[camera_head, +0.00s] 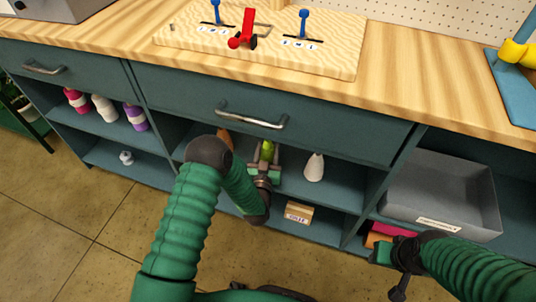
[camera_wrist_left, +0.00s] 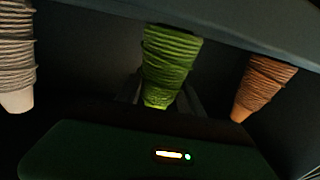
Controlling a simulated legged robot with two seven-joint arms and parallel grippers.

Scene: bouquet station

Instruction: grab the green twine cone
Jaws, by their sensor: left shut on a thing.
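The green twine cone (camera_head: 267,150) stands in the middle cubby under the counter, partly hidden by my left gripper (camera_head: 265,160). In the left wrist view the green cone (camera_wrist_left: 168,65) is at the centre, between the dim fingers of the gripper, which is shut on it. That view is dark and shows the cones narrow end down. My right gripper (camera_head: 383,254) is at the lower right, low in front of the shelves and away from the cone; its fingers are not clear enough to judge.
A white cone (camera_head: 314,167) stands to the right of the green one, and an orange-brown cone (camera_head: 225,137) to its left. A drawer with a metal handle (camera_head: 250,120) is just above. A small box (camera_head: 299,212) sits on the lower shelf, and a grey bin (camera_head: 440,190) at right.

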